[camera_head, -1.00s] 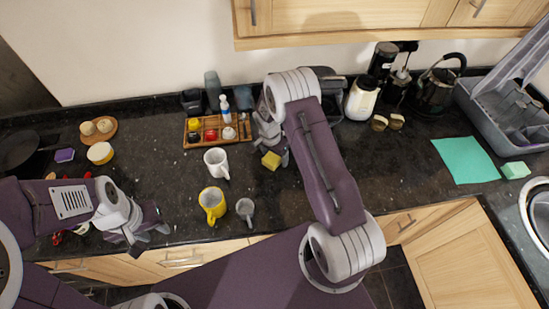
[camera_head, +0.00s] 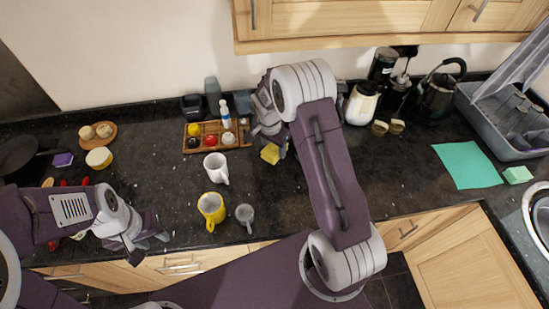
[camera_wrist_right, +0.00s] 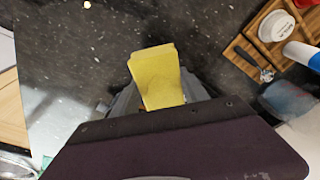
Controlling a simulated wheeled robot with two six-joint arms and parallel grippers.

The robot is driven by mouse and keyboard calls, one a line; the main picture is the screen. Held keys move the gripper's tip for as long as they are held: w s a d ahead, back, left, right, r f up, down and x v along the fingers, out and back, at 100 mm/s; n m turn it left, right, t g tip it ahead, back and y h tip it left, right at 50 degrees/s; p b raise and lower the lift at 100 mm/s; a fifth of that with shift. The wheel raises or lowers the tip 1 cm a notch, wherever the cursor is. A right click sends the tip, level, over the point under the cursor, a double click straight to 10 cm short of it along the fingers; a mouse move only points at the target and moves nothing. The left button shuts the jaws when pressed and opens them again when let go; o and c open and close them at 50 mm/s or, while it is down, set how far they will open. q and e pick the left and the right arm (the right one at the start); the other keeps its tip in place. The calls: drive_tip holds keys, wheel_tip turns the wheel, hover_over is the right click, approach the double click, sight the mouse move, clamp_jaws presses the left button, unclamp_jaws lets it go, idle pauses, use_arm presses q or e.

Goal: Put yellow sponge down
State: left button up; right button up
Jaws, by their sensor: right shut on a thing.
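The yellow sponge (camera_head: 270,153) is between the fingers of my right gripper (camera_head: 272,143), to the right of the white mug. It also shows in the right wrist view (camera_wrist_right: 157,75), where the gripper (camera_wrist_right: 160,95) is shut on its near part. Dark granite surrounds the sponge there; whether it touches the counter I cannot tell. My left gripper (camera_head: 146,244) is low at the left, over the counter's front edge. It holds nothing that I can see, and its fingers are too small to read clearly.
A wooden tray (camera_head: 245,128) with small jars stands behind. A white mug (camera_head: 215,167), a yellow mug (camera_head: 211,208) and a grey cup (camera_head: 245,214) stand nearby. A teal mat (camera_head: 465,165) and a green sponge (camera_head: 518,174) lie at the right. The counter between is mostly clear.

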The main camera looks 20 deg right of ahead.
drive_tip(key=shift+r, duration=1.35)
